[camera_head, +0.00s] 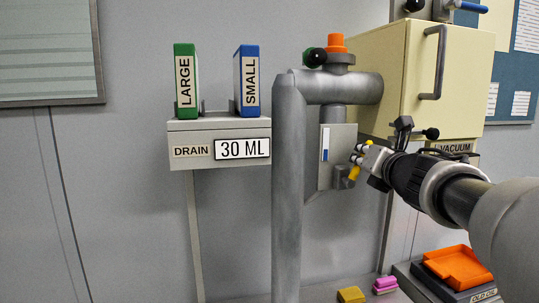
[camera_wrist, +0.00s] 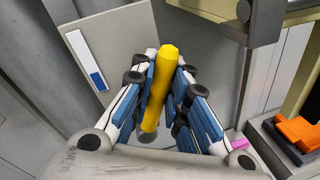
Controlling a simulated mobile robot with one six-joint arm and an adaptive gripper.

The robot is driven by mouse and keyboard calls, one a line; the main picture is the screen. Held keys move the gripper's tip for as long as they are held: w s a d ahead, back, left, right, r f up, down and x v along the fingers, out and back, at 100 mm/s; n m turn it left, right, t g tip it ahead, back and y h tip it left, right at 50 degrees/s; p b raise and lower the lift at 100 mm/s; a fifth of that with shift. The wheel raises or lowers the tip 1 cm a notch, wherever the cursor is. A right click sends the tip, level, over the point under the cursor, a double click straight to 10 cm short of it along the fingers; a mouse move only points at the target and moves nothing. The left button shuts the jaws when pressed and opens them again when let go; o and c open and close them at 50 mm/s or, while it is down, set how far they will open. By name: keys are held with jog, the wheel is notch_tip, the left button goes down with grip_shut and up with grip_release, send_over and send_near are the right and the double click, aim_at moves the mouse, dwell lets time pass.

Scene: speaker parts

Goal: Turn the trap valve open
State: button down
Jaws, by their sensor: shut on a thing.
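The yellow valve handle (camera_head: 354,173) sits at the lower right of a grey trap box (camera_head: 338,135) with a white and blue level strip, beside the vertical pipe. My gripper (camera_head: 362,157) reaches in from the right. In the wrist view the yellow handle (camera_wrist: 157,92) is a tilted bar between the blue-padded fingers of my gripper (camera_wrist: 160,85), which are closed on it. Its top end sticks out past the fingers. The grey box (camera_wrist: 115,50) with its strip is behind.
A drain box (camera_head: 219,125) reading 30 ML carries green LARGE and blue SMALL blocks at left. A thick grey pipe (camera_head: 289,190) stands beside the trap. A cream cabinet (camera_head: 385,85) is above my arm. An orange tray (camera_head: 458,267) lies below right.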

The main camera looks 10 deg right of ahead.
jog(key=shift+f, duration=0.15)
jog(key=c, duration=1.6)
grip_release()
jog(key=shift+o, duration=0.2)
jog(key=shift+r, duration=0.2)
jog(key=shift+r, duration=4.95)
